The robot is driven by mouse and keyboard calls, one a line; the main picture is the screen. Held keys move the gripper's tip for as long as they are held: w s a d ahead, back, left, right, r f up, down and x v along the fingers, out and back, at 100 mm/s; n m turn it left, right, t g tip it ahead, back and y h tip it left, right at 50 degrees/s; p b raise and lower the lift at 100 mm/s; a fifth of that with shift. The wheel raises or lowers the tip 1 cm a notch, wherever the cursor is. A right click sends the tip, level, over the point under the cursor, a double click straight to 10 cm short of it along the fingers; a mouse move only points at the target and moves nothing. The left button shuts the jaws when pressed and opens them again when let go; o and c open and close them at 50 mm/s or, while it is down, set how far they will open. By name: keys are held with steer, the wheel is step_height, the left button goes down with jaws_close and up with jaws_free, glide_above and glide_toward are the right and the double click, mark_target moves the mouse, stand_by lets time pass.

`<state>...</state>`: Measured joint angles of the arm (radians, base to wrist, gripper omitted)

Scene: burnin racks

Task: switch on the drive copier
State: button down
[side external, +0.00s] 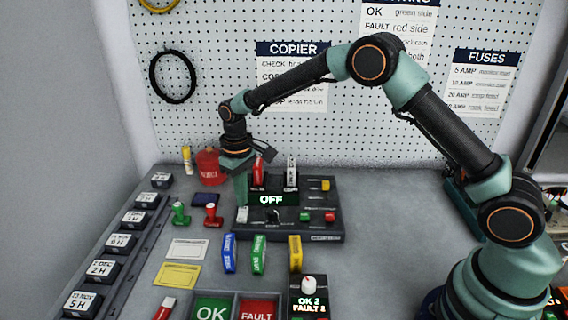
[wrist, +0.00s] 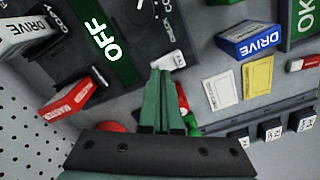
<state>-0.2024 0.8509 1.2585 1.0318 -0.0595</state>
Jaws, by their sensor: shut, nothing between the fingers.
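The drive copier (side external: 318,227) is a dark box on the bench, and its display (side external: 272,199) reads OFF. A red drive (side external: 258,172) and a white drive (side external: 291,173) stand upright at its back. A white switch (side external: 243,214) sits at its front left corner, and it also shows in the wrist view (wrist: 173,60). A dark knob, a green button (side external: 305,216) and a red button (side external: 329,217) are along the front. My gripper (side external: 241,200) is shut and empty, pointing down just above the white switch. In the wrist view the fingertips (wrist: 161,76) appear right beside it; I cannot tell if they touch.
Green and red stamps (side external: 212,216) stand left of the copier, with a red pot (side external: 209,167) behind. Blue, green and yellow drives (side external: 295,253) stand in front, near the OK and FAULT trays. Labelled blocks (side external: 104,270) line the left edge. Right of the copier is clear bench.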

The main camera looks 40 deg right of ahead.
mark_target(244, 208)
steer(key=shift+f, duration=0.75)
stand_by(0.4)
steer(key=shift+r, duration=3.5)
steer(key=s+d+r+m+t, duration=0.1)
steer(key=s+d+r, duration=0.2)
steer(key=s+r, duration=0.25)
steer(key=s+d+r+t, duration=0.2)
steer(key=s+d+r, duration=0.15)
steer(key=r, duration=0.35)
steer(key=s+d+m+t, duration=0.2)
steer(key=s+d, duration=0.2)
steer(key=s, duration=0.9)
steer(key=shift+s+t, duration=0.3)
